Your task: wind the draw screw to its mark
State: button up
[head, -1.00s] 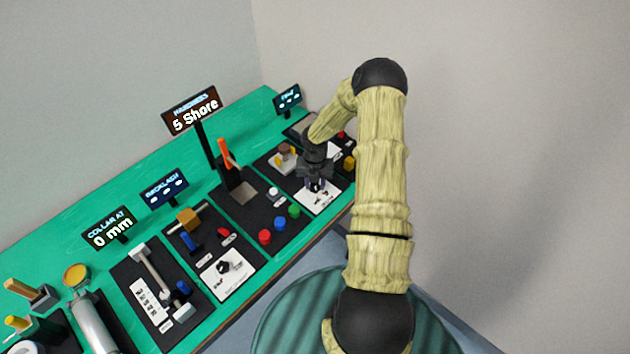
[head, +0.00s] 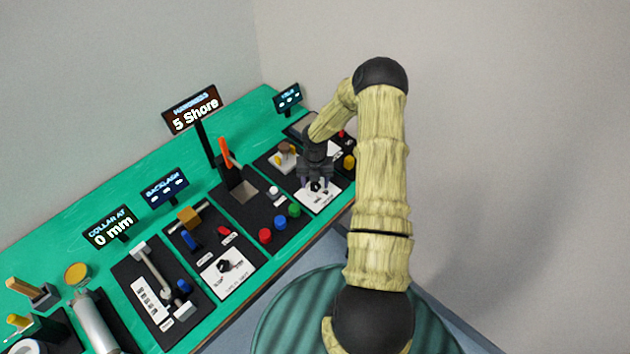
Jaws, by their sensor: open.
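The likely draw screw is the station with a grey rod (head: 152,268), a blue knob (head: 184,286) and a white scale strip (head: 148,302) on a black board at the lower left. Its sign (head: 112,229) reads "COLLAR AT 0 mm". The mark on the scale is too small to read. My gripper (head: 317,182) is far from it, at the far right station. It is open, pointing down, with its fingers on either side of a small black knob (head: 316,187) on a white plate (head: 318,200). I cannot tell whether they touch it.
Between the two lie a board with a black dial (head: 232,266) and a board with an orange lever (head: 225,152) and coloured buttons (head: 280,223). A tall sign (head: 193,109) reads "5 Shore". A grey cylinder (head: 96,325) stands at the lower left.

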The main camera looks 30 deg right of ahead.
aim_at(315, 185)
notch_tip(315, 185, up, 18)
jog(key=b, duration=0.2)
jog(key=shift+f+b, duration=0.25)
jog(key=shift+b, duration=0.05)
jog(key=shift+a, duration=0.1)
dwell(0.4)
jog(key=s+a+r+m+t, duration=0.1)
jog(key=s+a+r+m, duration=0.2)
jog(key=m, duration=0.7)
jog(key=s+a+r+m, duration=0.3)
jog(key=s+a+m, duration=0.4)
jog(key=s+m, duration=0.2)
jog(key=s+a+r+m+t, duration=0.1)
jog(key=s+a+r+m, duration=0.2)
jog(key=m, duration=0.8)
jog(key=s+a, duration=0.2)
jog(key=s, duration=0.2)
jog(key=shift+r+m+t, duration=0.2)
jog(key=shift+m+t, duration=0.1)
jog(key=shift+s, duration=0.1)
